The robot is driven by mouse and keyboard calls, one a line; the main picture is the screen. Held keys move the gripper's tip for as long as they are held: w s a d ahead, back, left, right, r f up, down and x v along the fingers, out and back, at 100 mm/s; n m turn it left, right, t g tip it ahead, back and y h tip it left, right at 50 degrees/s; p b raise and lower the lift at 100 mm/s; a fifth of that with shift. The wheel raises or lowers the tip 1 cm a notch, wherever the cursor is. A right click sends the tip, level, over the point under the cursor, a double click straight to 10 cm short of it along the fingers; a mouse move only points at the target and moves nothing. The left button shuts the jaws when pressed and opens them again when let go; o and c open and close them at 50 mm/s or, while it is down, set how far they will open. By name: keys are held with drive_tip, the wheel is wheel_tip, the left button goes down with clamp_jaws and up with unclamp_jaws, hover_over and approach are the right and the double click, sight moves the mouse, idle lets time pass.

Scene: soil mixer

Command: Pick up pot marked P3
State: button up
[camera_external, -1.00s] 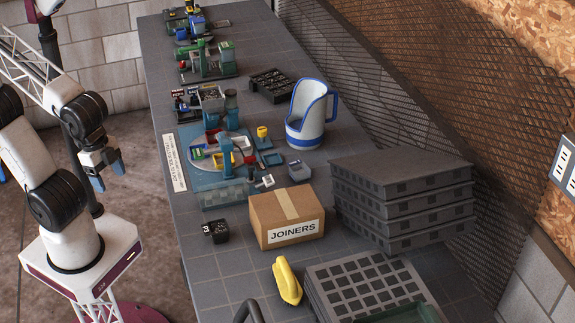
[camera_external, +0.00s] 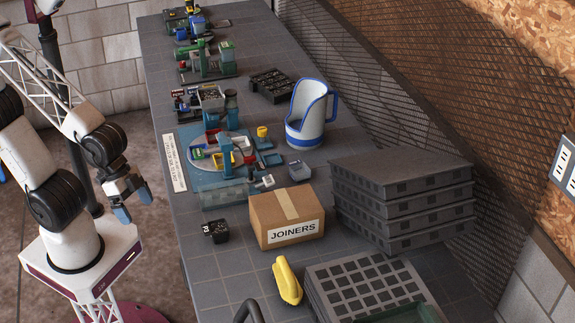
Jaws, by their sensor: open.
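The pot marked P3 (camera_external: 215,231) is a small black pot with a white label. It stands on the grey tiled bench near its left edge, just left of the cardboard JOINERS box and apart from it. My gripper (camera_external: 134,208) has blue fingertips and is open and empty. It hangs beyond the bench's left edge, to the left of the pot and clear of it. The label's lettering is small in this view but reads like P3.
The JOINERS box (camera_external: 286,220) stands right of the pot. A blue machine with a round plate (camera_external: 218,160) stands behind it. A yellow object (camera_external: 287,281) and grey trays (camera_external: 402,200) lie to the right. The bench in front of the pot (camera_external: 222,275) is mostly clear.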

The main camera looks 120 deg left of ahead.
drive_tip(key=w+a+f+n+t, duration=0.2)
drive_tip(key=w+f, duration=0.2)
drive_tip(key=f, duration=0.2)
drive_tip(key=n+t+y, duration=0.2)
drive_tip(key=n+y, duration=0.4)
drive_tip(key=y, duration=0.4)
approach(205, 230)
drive_tip(key=shift+w+a+f, duration=0.2)
drive_tip(key=shift+w+f, duration=0.05)
drive_tip(key=shift+w, duration=0.35)
drive_tip(key=shift+w+a+f, duration=0.15)
drive_tip(key=shift+w+f, duration=0.05)
drive_tip(key=shift+w, duration=0.35)
drive_tip(key=shift+s+a+f+n+y, duration=0.15)
drive_tip(key=shift+s+a+n+y, duration=0.2)
drive_tip(key=shift+y, duration=0.15)
drive_tip(key=shift+x, duration=1.3)
drive_tip(key=shift+w+f, duration=0.1)
